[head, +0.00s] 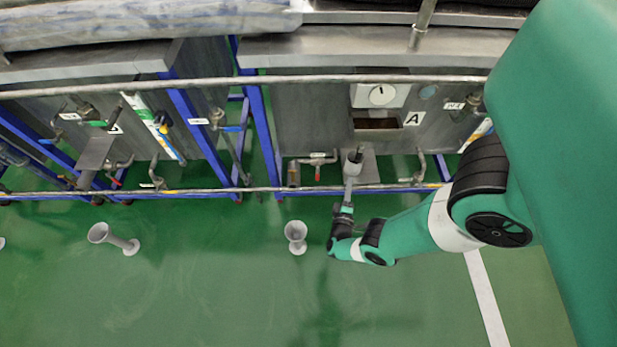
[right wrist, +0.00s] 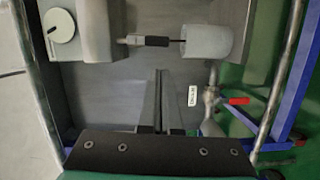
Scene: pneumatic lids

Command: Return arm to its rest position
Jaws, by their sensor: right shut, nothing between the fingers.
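My right arm, green with black joints, comes in from the right in the head view. Its gripper (head: 352,172) points toward the lower front of the grey machine panel (head: 310,115) marked A. In the right wrist view my right gripper (right wrist: 160,78) shows as two long dark fingers close together, with nothing between them. Beyond the fingertips in that view are a grey cylinder (right wrist: 206,42) and a black-and-silver fitting (right wrist: 150,40) beside it. My left gripper is not in view.
A horizontal metal rail (head: 250,83) crosses in front of the panels, with a lower pipe (head: 220,190) near the floor. Blue frame posts (head: 260,120) stand between panels. Grey funnel-like stands (head: 296,236) are on the green floor. Valves with red handles (head: 318,172) sit low.

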